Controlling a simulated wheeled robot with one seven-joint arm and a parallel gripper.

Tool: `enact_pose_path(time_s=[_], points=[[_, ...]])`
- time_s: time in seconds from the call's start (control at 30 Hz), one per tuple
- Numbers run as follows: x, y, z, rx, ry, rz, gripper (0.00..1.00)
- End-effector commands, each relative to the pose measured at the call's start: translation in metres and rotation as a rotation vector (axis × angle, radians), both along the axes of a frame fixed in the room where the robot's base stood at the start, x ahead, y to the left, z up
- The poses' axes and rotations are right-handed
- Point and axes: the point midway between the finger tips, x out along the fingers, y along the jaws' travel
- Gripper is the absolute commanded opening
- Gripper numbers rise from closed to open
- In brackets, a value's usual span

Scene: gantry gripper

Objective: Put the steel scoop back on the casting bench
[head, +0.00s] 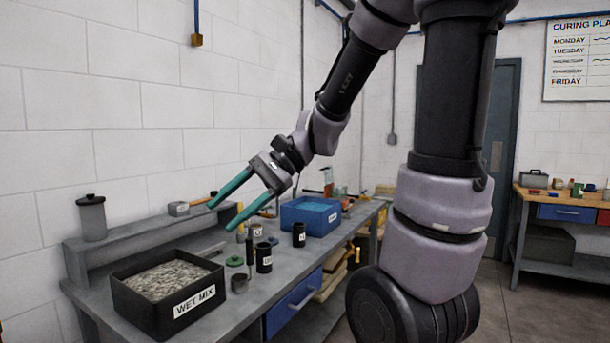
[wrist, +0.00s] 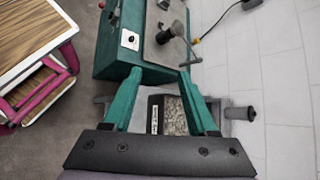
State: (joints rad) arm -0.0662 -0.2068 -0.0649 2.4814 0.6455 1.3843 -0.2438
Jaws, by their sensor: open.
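My gripper (head: 220,218) is open and empty, its two teal fingers spread above the grey bench (head: 215,335) and pointing down-left. In the wrist view the open fingers (wrist: 160,73) have nothing between their tips. I cannot pick out the steel scoop for certain. A small grey cup-shaped thing (head: 240,284) stands on the bench, right of the black tray marked WET MIX (head: 150,318). A flat grey piece (head: 212,249) lies behind that tray. Either is too small to name surely. The tray also shows beyond the fingers in the wrist view (wrist: 153,116).
A grey lidded canister (head: 91,218) and a hammer-like tool (head: 180,209) sit on the raised shelf (head: 140,232). Black cups (head: 264,257) and a blue bin (head: 322,220) crowd the bench. The wrist view shows a green machine (wrist: 112,60) and a wood-topped table (wrist: 28,35).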

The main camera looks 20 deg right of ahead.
Motion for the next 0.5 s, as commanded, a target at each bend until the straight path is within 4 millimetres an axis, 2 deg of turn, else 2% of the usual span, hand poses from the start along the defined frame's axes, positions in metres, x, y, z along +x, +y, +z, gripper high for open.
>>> enact_pose_path(time_s=[0.1, 0.3, 0.4, 0.5], points=[[-0.016, -0.039, 0.006, -0.246, -0.226, 0.047, 0.58], [-0.02, -0.104, 0.029, -0.613, -0.565, 0.055, 0.58], [-0.02, -0.125, 0.043, -0.731, -0.679, 0.046, 0.58], [-0.02, -0.137, 0.053, -0.799, -0.745, 0.04, 0.58]])
